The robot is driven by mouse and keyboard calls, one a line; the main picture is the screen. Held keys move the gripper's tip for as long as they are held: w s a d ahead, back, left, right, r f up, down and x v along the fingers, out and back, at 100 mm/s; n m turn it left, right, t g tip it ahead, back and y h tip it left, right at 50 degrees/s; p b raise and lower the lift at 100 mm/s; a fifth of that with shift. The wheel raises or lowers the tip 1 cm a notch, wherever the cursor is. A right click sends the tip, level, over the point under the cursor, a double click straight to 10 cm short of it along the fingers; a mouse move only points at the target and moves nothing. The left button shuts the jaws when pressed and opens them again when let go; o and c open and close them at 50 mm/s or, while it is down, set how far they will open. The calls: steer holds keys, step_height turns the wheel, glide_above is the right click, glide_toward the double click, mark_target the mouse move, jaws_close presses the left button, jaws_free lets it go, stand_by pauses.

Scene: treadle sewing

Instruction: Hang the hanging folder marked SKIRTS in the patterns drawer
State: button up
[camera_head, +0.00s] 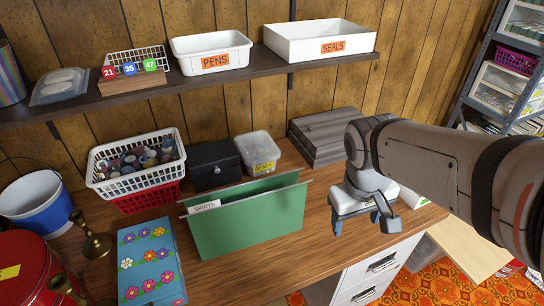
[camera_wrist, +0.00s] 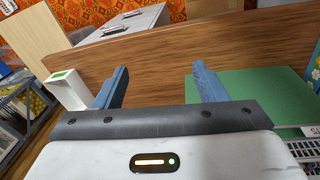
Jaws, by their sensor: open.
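The green hanging folder (camera_head: 247,222) stands on the wooden table with a white tab reading SKIRTS (camera_head: 204,206) at its top left. It also shows in the wrist view (camera_wrist: 250,100), on the right. My gripper (camera_head: 362,222) is open and empty over the table, to the right of the folder and apart from it. In the wrist view my gripper (camera_wrist: 160,76) has only wood between its fingers. A pale drawer cabinet (camera_head: 349,277) with handles is under the table's right front. Its visible drawers look shut, and I cannot read which is for patterns.
A black box (camera_head: 213,165), a clear tub (camera_head: 258,153) and a white basket (camera_head: 136,170) stand behind the folder. A flowered blue box (camera_head: 150,261) is to its left, near brass candlesticks (camera_head: 92,240).

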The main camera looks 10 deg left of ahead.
steer(key=shift+o, duration=0.6)
steer(key=w+a+n+h, duration=0.2)
steer(key=w+a+n, duration=0.3)
steer(key=a+n, duration=0.1)
steer(key=shift+g, duration=0.4)
steer(key=n+t+h+p, duration=0.2)
steer(key=n+t+h, duration=0.25)
steer(key=n, duration=0.95)
glide_toward(252, 193)
steer(key=d, duration=0.2)
steer(key=shift+m+g, duration=0.3)
steer(key=shift+g, duration=0.05)
steer(key=x, duration=0.6)
steer(key=shift+s+d+f, duration=0.1)
steer(key=shift+d+f, duration=0.05)
steer(key=shift+d, duration=0.35)
steer(key=c, duration=1.3)
